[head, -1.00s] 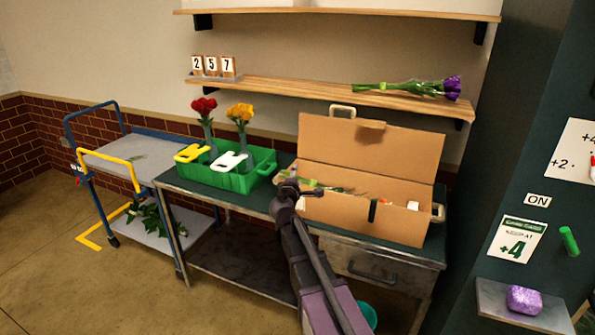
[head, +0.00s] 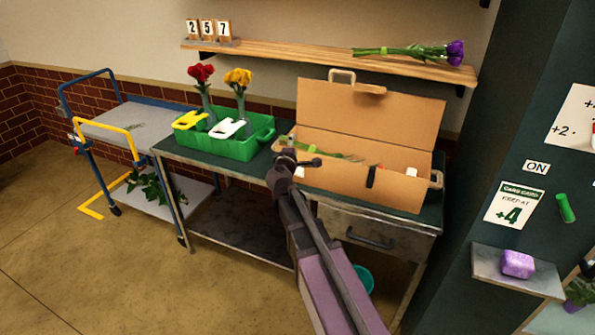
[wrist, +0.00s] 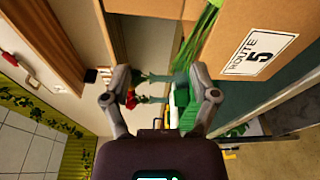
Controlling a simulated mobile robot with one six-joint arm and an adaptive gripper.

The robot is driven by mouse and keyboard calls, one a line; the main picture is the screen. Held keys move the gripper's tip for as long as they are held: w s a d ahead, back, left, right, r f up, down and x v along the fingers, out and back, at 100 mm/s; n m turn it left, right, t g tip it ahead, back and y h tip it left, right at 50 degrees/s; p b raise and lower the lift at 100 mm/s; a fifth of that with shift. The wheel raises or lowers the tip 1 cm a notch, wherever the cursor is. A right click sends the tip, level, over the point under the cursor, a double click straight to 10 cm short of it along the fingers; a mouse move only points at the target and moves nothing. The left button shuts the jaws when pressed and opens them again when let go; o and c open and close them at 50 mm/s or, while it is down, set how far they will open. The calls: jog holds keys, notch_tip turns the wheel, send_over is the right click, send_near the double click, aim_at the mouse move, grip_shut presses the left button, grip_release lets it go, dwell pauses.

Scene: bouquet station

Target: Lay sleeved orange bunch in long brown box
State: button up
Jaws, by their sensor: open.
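The long brown box (head: 335,180) stands on the dark table with its lid raised at the back. A bunch with green stems (head: 335,155) lies in the box, stems toward the left end; its flower heads are hidden, so I cannot confirm orange. The stems (wrist: 197,45) also show in the wrist view, beside the box wall with its "ROUTE 5" label (wrist: 258,53). My gripper (head: 300,162) is at the left end of the box. In the wrist view my gripper (wrist: 160,90) has its fingers wide apart with nothing held between them; the stems are beyond the right finger.
A green crate (head: 240,149) with red flowers (head: 201,74) and yellow flowers (head: 238,78) stands left of the box. A shelf (head: 330,60) above holds a purple bunch (head: 430,50). A blue trolley (head: 125,125) stands at the left. A dark panel (head: 500,130) bounds the right.

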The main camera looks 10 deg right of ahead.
jog(key=s+d+f+m+g, duration=0.3)
jog(key=s+f+m+g, duration=0.2)
jog(key=s, duration=0.2)
jog(key=s+d+f+m+g, duration=0.4)
jog(key=s+f+m, duration=0.1)
jog(key=s+f, duration=0.1)
jog(key=s+a+f+m+g+y, duration=0.2)
jog(key=s+a+f+g+y, duration=0.1)
jog(key=s, duration=0.5)
jog(key=s+a+f+m+g+y, duration=0.2)
jog(key=s+a+f+g+y, duration=0.2)
jog(key=s, duration=0.5)
jog(key=shift+a, duration=0.75)
notch_tip(320, 180, up, 8)
jog(key=p, duration=0.8)
